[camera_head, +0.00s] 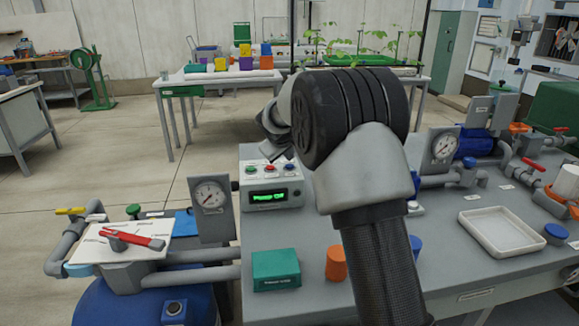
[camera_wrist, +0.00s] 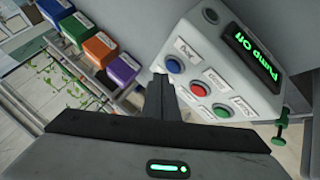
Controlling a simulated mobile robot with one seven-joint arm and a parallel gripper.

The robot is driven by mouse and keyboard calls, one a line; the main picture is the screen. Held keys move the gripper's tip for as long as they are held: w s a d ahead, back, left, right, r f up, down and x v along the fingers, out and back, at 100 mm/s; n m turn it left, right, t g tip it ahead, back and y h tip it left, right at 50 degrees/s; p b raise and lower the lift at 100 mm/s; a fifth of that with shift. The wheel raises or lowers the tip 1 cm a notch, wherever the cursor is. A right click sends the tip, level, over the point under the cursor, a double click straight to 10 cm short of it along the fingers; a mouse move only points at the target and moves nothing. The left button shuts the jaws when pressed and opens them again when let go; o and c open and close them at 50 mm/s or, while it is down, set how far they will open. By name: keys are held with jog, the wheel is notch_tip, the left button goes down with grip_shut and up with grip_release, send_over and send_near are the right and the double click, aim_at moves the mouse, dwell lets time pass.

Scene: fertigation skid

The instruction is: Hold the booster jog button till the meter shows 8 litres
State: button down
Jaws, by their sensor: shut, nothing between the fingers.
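A pale control box (camera_head: 271,190) stands on the grey bench with a green-lit display (camera_head: 268,197) that reads "Pump Off". On its top are a green button (camera_head: 251,169), a red button (camera_head: 270,168) and a blue button (camera_head: 289,166). In the wrist view the box shows the blue button (camera_wrist: 174,65), red button (camera_wrist: 198,89) and green button (camera_wrist: 221,110); their labels are too blurred to read surely. My gripper (camera_wrist: 160,80) is shut and empty, its tips beside the blue button in the picture; contact cannot be told. No litre reading is legible.
A dial gauge (camera_head: 210,195) stands left of the box, another gauge (camera_head: 443,147) to its right. A dark round button (camera_head: 174,308) is on the blue tank at the front left. A green box (camera_head: 276,270) and orange cylinder (camera_head: 336,263) stand in front. A white tray (camera_head: 500,230) lies right.

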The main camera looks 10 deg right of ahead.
jog(key=shift+f, duration=0.15)
jog(key=shift+f+b, duration=0.25)
jog(key=shift+b, duration=0.15)
jog(key=shift+f+b, duration=0.35)
jog(key=shift+f, duration=0.15)
dwell(7.0)
